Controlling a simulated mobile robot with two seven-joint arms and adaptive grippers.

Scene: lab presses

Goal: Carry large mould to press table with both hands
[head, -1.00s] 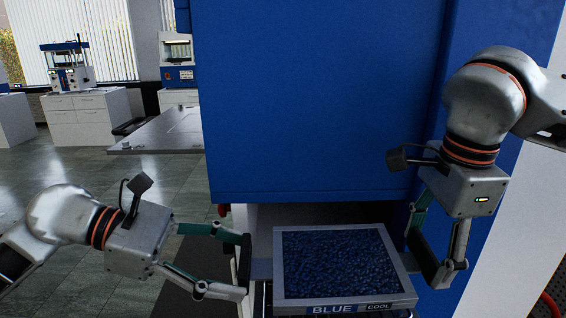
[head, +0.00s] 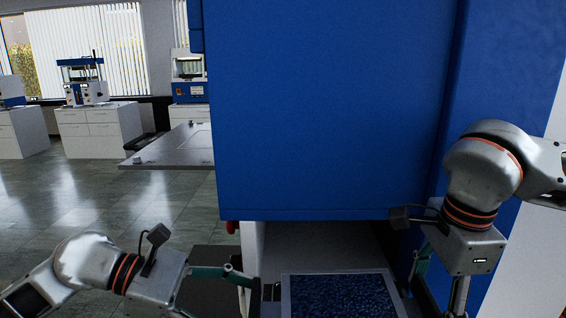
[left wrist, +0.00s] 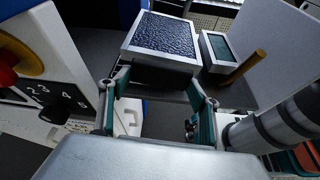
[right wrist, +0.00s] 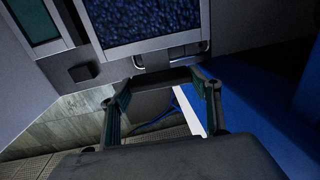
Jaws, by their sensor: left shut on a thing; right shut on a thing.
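The large mould (head: 338,292) is a grey-framed tray filled with dark blue granules, at the bottom of the head view below the blue press housing; its front is cut off. My left gripper (head: 267,291) is at its left side and my right gripper (head: 420,292) at its right side. In the left wrist view the mould (left wrist: 163,33) lies just beyond the fingers (left wrist: 160,80), which are shut on its side. In the right wrist view a metal handle (right wrist: 172,58) on the mould is at the shut fingertips (right wrist: 168,80). The exact contact is partly hidden on both sides.
The blue press housing (head: 320,110) hangs close above and behind the mould. A smaller dark-green-filled mould (left wrist: 217,46) stands near it in the left wrist view. A control panel with a red knob (left wrist: 8,78) is beside my left gripper. A grey table (head: 180,150) stands at left.

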